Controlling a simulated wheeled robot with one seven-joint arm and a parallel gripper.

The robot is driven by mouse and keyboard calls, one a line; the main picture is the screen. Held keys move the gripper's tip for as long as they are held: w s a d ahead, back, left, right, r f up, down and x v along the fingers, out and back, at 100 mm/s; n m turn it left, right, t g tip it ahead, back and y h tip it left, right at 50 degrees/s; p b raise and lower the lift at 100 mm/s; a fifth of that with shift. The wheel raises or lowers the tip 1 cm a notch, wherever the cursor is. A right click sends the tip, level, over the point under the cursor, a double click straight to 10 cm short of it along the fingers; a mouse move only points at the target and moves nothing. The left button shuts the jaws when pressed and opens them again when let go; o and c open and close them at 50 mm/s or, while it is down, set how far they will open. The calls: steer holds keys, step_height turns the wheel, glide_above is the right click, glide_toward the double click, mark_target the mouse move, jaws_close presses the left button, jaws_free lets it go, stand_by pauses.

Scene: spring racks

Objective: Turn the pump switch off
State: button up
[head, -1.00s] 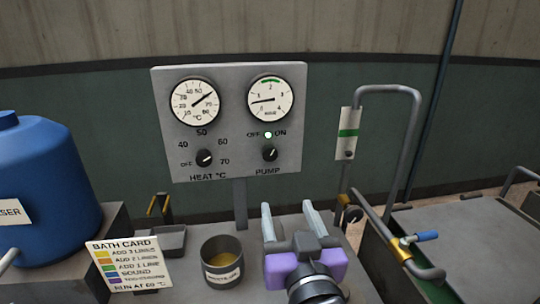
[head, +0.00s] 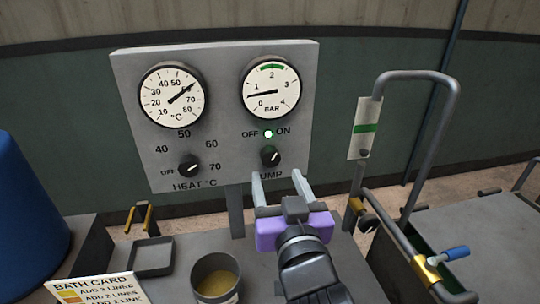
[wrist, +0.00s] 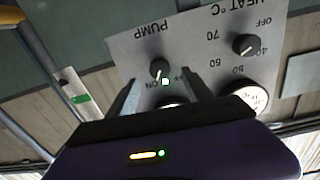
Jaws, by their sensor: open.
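The pump switch (head: 270,157) is a small black knob on the grey control panel (head: 222,140), below the pressure gauge. Its white mark points up and right, toward ON. A green lamp (head: 268,133) is lit just above it. My gripper (head: 283,178) is open and empty, just below and in front of the switch, its two fingers apart. The fingertips hide part of the PUMP label. In the wrist view, which looks upside down, the switch (wrist: 160,68) shows above the two fingers (wrist: 160,95), not visibly between the tips.
The heat knob (head: 190,166) is left of the switch, below a temperature gauge (head: 171,95). A grey pipe (head: 440,75) and a green-striped tag (head: 365,128) stand right of the panel. A round pot (head: 215,265), a small tray (head: 152,257) and a blue tank (head: 30,225) are at lower left.

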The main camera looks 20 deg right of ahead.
mark_target(272, 161)
steer(key=p+x, duration=0.1)
steer(key=x, duration=0.5)
steer(key=shift+w+d, duration=0.1)
steer(key=shift+w, duration=0.2)
jaws_close()
steer(key=n+p, duration=0.4)
steer(key=n, duration=0.2)
steer(key=shift+d+r+n, duration=0.1)
steer(key=shift+r+n, duration=0.05)
steer(key=shift+n, duration=0.15)
steer(key=n+p, duration=0.3)
steer(key=n, duration=0.2)
steer(key=shift+p, duration=0.35)
steer(key=shift+n, duration=0.4)
